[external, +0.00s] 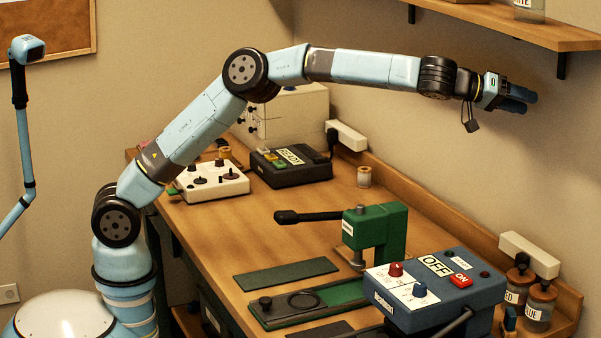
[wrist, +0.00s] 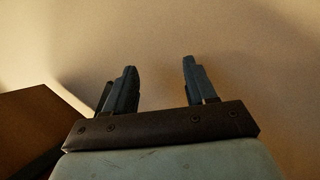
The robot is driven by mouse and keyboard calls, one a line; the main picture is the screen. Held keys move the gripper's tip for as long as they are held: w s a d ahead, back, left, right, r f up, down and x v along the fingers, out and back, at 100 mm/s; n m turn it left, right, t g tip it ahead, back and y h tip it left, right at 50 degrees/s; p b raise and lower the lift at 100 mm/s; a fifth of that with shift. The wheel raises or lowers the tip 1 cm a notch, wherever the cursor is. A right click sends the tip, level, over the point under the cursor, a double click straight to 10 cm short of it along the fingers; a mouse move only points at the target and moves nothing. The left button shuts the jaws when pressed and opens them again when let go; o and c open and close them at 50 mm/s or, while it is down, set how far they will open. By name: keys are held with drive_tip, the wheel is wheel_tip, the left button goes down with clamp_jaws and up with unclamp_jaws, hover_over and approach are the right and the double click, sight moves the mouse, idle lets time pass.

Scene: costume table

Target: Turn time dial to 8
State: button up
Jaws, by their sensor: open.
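A blue-grey control box (external: 455,297) sits at the front right of the table. My gripper (external: 519,98) is high above the table, pointing right, well above and apart from the box. In the wrist view my gripper (wrist: 160,66) is open and empty, facing a plain wall; no dial shows there.
A green press (external: 385,232) with a black lever stands left of the box. A white box with black knobs (external: 212,182) and a dark READY box (external: 290,167) are farther back. Jars (external: 540,300) stand right of the box. A wall shelf (external: 510,22) is above my gripper.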

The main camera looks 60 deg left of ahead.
drive_tip(key=s+d+f+n+g+y, duration=0.2)
drive_tip(key=s+d+f+n+y, duration=0.1)
drive_tip(key=s+d, duration=0.45)
drive_tip(key=m+g+y, duration=0.2)
drive_tip(key=g+y, duration=0.2)
drive_tip(key=g, duration=0.8)
hover_over(421, 284)
drive_tip(key=shift+f, duration=5.45)
drive_tip(key=shift+n, duration=0.3)
drive_tip(key=shift+d+f, duration=0.1)
drive_tip(key=shift+f, duration=5.9)
clamp_jaws()
